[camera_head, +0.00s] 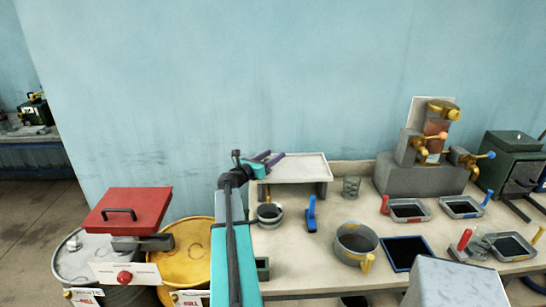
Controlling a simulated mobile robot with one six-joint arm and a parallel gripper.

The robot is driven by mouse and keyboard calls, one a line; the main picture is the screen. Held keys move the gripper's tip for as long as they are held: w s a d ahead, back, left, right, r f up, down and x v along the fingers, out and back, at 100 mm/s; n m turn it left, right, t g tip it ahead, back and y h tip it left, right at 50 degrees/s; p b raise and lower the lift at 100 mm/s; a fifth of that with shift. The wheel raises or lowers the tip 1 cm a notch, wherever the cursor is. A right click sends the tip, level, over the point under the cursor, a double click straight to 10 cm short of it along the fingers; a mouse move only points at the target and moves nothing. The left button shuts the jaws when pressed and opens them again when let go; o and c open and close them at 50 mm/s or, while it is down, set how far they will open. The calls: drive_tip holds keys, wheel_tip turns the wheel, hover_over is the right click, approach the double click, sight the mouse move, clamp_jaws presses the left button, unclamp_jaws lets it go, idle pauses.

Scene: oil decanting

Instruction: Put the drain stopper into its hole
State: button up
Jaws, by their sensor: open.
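My gripper (269,158) has purple fingers and is open and empty. It shows in front of the left part of a raised pale shelf (302,166) at the back left of the bench. I cannot tell for sure which thing is the drain stopper. A small blue upright piece (311,214) stands on the bench right of the gripper. Red-handled pieces stand by the trays, one at the left tray (384,204) and one farther front (464,240). No drain hole can be made out at this size.
A grey pot (356,243) with a yellow spout, a blue-edged dark tray (407,254) and several dark-filled trays (408,210) crowd the bench (335,284). A glass jar (351,187) and brass-tapped apparatus (435,145) stand behind. Yellow (187,250) and grey (78,257) drums stand left.

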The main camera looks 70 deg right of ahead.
drive_tip(key=b+v, duration=0.3)
drive_tip(key=v, duration=1)
drive_tip(key=shift+w+r, duration=0.1)
drive_tip(key=shift+r, duration=0.05)
idle(0.6)
